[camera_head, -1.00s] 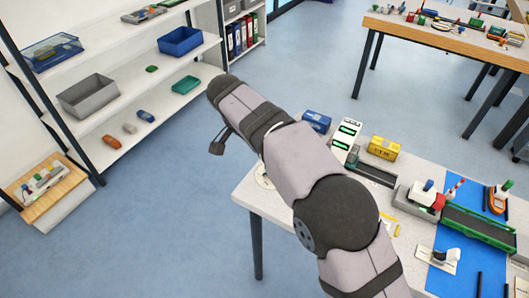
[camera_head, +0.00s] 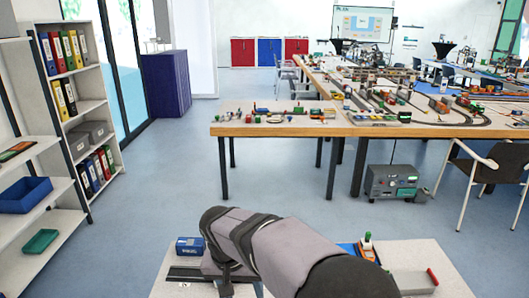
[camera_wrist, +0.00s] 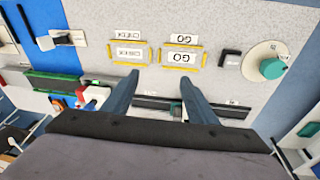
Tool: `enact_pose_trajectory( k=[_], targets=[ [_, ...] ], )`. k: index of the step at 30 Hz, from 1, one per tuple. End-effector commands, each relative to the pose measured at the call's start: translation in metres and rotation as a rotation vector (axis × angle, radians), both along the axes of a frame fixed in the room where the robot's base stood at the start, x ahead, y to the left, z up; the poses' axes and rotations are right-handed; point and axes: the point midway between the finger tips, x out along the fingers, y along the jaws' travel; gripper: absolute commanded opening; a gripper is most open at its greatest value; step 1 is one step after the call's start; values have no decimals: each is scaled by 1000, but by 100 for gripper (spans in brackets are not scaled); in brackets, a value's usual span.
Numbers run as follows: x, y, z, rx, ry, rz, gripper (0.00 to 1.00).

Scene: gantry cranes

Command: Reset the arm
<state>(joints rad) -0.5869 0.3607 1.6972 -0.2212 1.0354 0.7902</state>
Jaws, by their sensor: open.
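My gripper (camera_wrist: 158,82) shows in the wrist view as two dark fingers, spread apart with nothing between them. It hangs above the light grey table (camera_wrist: 215,20). Beyond the fingertips lie a yellow-edged GO card (camera_wrist: 182,56) and a CHECK card (camera_wrist: 128,53), both apart from the fingers. In the head view my arm rises from the bottom over the near table (camera_head: 440,258); the gripper's fingers are not seen there.
A teal knob on a round white disc (camera_wrist: 250,60), a small black block (camera_wrist: 230,60) and a green conveyor (camera_wrist: 62,84) lie around the cards. A blue box (camera_head: 189,246) and an orange boat (camera_head: 367,250) stand by my arm. A cluttered wooden table (camera_head: 280,129) stands beyond open floor.

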Motion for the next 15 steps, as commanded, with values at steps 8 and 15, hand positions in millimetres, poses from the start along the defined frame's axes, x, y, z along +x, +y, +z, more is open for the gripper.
enact_pose_trajectory(
  k=[8, 15],
  targets=[
    [-68, -134, 4, 50, 109, 47, 53],
    [-137, -188, -5, 97, 148, 79, 53]
  ],
)
